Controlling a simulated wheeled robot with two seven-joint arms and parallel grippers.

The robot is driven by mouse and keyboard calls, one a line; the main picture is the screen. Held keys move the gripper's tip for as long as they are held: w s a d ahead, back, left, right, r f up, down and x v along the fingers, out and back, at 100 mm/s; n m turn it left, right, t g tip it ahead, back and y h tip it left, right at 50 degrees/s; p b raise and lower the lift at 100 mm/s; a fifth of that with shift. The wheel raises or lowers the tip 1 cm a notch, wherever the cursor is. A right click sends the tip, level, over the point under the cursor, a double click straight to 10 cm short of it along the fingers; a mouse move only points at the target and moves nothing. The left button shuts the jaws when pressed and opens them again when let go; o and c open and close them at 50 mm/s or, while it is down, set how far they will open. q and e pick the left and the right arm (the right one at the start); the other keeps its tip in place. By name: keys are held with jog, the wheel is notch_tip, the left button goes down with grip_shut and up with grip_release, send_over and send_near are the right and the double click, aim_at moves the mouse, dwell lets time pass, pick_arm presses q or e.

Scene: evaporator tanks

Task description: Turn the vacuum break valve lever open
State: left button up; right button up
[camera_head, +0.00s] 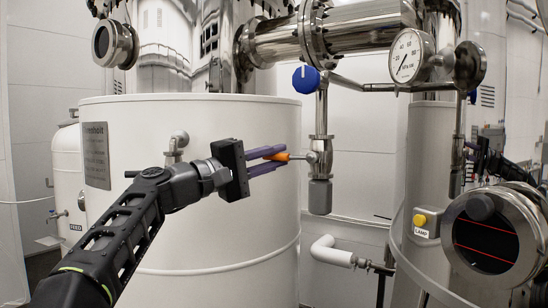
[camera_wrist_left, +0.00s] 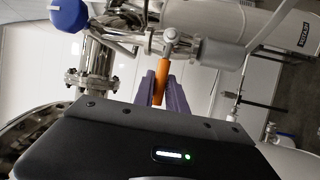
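The vacuum break valve lever is an orange handle (camera_head: 279,157) on a small steel valve (camera_head: 321,150) in a vertical pipe. The lever points left from the valve in the head view. My left gripper (camera_head: 272,158) has its two purple fingers on either side of the lever, close against it, and looks shut on it. In the left wrist view the orange lever (camera_wrist_left: 159,84) stands between the purple fingers (camera_wrist_left: 160,92), which hide part of its sides.
A large white tank (camera_head: 215,235) stands just behind my left arm. A blue knob (camera_head: 306,79) sits above the valve, with a pressure gauge (camera_head: 411,56) up to the right. A round sight glass (camera_head: 487,234) and a yellow lamp button (camera_head: 420,220) are at the lower right.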

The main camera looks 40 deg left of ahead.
pick_arm(q)
grip_shut()
jog(key=shift+f, duration=0.2)
dwell(1.0)
